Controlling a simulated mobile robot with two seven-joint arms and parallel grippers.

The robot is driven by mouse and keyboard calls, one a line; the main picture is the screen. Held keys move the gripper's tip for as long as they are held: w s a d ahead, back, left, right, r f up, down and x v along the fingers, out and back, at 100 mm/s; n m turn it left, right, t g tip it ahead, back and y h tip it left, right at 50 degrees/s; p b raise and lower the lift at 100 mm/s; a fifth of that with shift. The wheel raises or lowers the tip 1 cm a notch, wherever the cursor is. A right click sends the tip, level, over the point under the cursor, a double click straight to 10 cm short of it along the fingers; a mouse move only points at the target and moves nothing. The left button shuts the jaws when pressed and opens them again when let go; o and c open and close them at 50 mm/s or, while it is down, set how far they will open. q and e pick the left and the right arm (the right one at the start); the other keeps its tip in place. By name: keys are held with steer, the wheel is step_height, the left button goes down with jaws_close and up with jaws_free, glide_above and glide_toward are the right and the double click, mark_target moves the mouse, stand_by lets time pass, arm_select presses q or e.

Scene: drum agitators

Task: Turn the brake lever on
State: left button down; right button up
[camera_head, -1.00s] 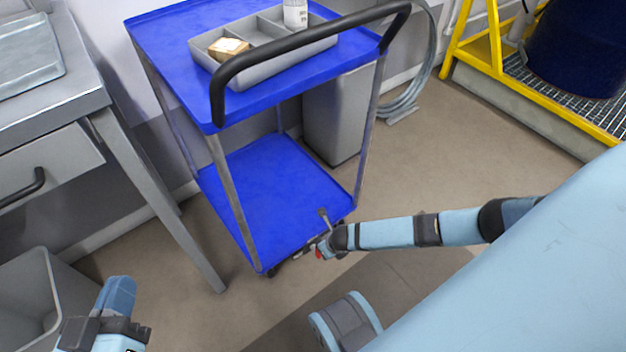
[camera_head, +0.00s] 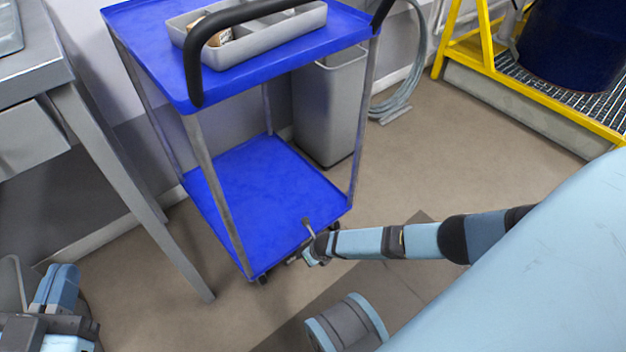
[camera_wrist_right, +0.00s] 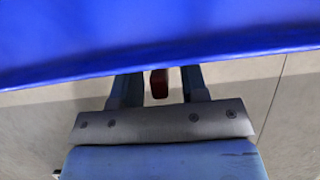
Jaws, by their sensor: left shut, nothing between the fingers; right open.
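The blue cart (camera_head: 268,195) stands in the head view with its lower shelf low over the floor. My right gripper (camera_head: 312,255) is at the front edge of this shelf, beside its right front corner. In the right wrist view the brake lever (camera_wrist_right: 159,84), a small red piece, shows between the two open blue fingers of this gripper. The cart's blue edge hides the fingertips and the lever's far end. I cannot tell whether the fingers touch the lever. My left gripper (camera_head: 62,285) is shut and empty at the bottom left, away from the cart.
A grey tray (camera_head: 265,45) with items lies on the cart's top, behind the black handle (camera_head: 193,65). A grey bin (camera_head: 330,110) stands behind the cart. A metal table (camera_head: 100,130) is at left. A yellow frame (camera_head: 530,90) with a dark drum is at right.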

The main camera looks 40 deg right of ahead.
jaws_close()
arm_select(q)
steer(key=shift+r+p, duration=0.2)
steer(key=shift+p, duration=0.15)
arm_select(e)
steer(key=shift+a+r+h, duration=0.1)
steer(key=shift+h, duration=0.2)
arm_select(q)
steer(key=shift+s+d+f+n+g+y+p, duration=0.3)
steer(key=shift+s+f+n+y+p, duration=0.1)
steer(key=shift+n+p, duration=0.4)
arm_select(e)
steer(key=h, duration=0.4)
steer(key=n+h, duration=0.1)
steer(key=shift+s+a+f+t+h, duration=0.1)
steer(key=shift+a+f+t+h, duration=0.2)
steer(key=shift+a+h, duration=0.1)
